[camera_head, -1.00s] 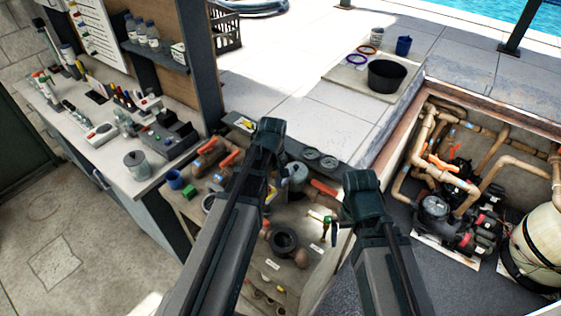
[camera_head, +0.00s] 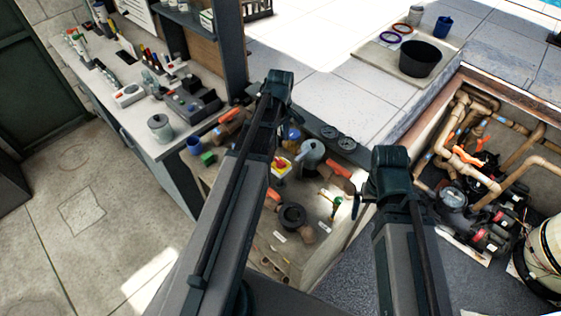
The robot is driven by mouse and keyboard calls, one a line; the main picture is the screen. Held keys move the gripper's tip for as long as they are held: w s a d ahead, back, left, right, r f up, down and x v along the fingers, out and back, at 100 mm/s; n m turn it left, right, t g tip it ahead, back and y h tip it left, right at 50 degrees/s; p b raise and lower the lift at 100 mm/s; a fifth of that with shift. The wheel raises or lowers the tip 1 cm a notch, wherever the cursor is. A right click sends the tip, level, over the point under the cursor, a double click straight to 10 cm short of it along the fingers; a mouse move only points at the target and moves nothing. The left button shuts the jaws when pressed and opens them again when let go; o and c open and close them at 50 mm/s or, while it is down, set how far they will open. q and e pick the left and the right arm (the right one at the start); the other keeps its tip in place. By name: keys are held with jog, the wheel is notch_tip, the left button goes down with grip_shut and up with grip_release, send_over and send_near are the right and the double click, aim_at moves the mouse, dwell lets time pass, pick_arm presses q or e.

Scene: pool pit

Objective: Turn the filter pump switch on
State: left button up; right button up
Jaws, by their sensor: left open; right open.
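A small red knob on a yellow plate (camera_head: 281,166), which looks like a rotary switch, shows just right of my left arm, among parts on the low bench (camera_head: 325,250). I cannot tell whether it is the filter pump switch or how it is set. The black filter pump (camera_head: 453,197) sits in the pit at the right, among tan pipes. My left gripper (camera_head: 277,82) is open, above the back of the bench in the picture. My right gripper (camera_head: 388,165) is open, between the bench and the pit. Both look empty. My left arm hides part of the bench.
A counter (camera_head: 125,103) with a grey control box (camera_head: 192,101) and tools stands at the left. A black bucket (camera_head: 421,58) stands on the pale deck. A cream tank (camera_head: 542,240) is at the right edge. The floor at the lower left is clear.

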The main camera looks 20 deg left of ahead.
aim_at(280, 160)
pick_arm(q)
notch_tip(280, 160, down, 11)
jog(key=b, duration=1)
jog(key=shift+f, duration=0.1)
grip_shut()
